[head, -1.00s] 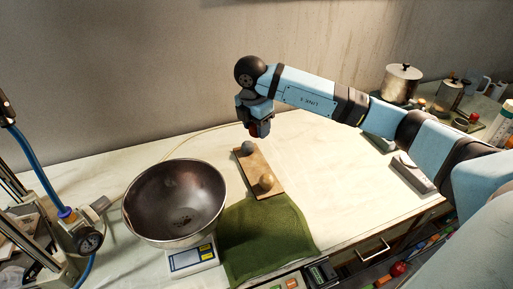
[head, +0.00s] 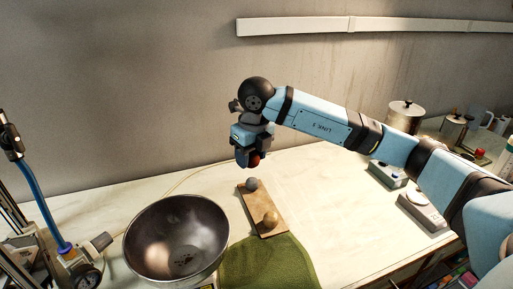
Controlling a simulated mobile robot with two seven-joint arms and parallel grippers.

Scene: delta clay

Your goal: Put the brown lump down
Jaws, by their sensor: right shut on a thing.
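My right gripper (head: 248,163) hangs pointing down above the far end of a wooden board (head: 260,205). It is shut on a small reddish-brown lump (head: 256,159), mostly hidden by the fingers. The held lump appears clear of the board. A grey lump (head: 252,184) sits at the board's far end, just below the gripper in the picture. A tan-brown lump (head: 270,219) sits at the board's near end. The bare middle of the board lies between these two. My left gripper is not in view.
A large dark metal bowl (head: 178,240) stands left of the board. A green cloth (head: 268,264) lies at its near end. The pale tabletop (head: 330,205) right of the board is clear. Two small devices (head: 388,174) (head: 422,212) and a metal pot (head: 405,115) stand farther right.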

